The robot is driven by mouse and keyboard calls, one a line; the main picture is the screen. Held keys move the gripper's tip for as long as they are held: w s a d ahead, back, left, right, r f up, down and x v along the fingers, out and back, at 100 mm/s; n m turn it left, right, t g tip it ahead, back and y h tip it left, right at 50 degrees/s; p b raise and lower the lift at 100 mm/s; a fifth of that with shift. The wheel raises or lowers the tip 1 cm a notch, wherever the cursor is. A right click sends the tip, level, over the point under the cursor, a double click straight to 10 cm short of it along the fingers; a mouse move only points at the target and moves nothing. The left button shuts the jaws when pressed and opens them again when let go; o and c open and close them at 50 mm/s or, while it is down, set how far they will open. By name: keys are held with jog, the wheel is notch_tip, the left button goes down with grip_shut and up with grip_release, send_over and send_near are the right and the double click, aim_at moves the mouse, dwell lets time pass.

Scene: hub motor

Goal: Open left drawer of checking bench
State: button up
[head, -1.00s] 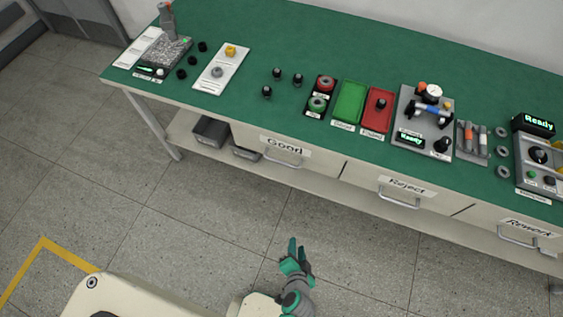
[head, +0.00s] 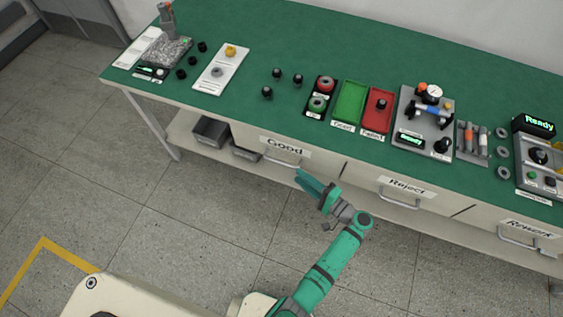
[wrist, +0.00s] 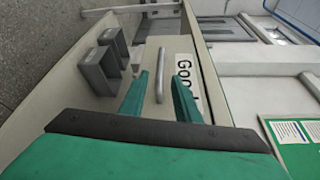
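The left drawer (head: 325,167) is the one labelled "Good" under the green-topped bench (head: 240,110). It looks shut in the head view, with its bar handle (head: 281,160) below the label. My gripper (head: 301,176) is in front of this drawer, just right of and below the handle in the head view. In the wrist view my gripper (wrist: 160,78) is open, its two green fingers apart. The silver handle (wrist: 160,75) shows between them, lying nearly parallel to the fingers' gap sides. Contact with the handle cannot be told.
Drawers labelled "Reject" (head: 385,194) and "Rework" (head: 512,232) are to the right. Grey bins (head: 210,131) stand on the lower shelf at left. Small parts, red and green trays (head: 348,103) and devices cover the bench top. The floor in front is clear.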

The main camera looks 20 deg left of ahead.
aim_at(282, 162)
jog(key=x, duration=1)
jog(key=shift+w+a, duration=0.1)
jog(key=shift+a, duration=0.15)
grip_shut()
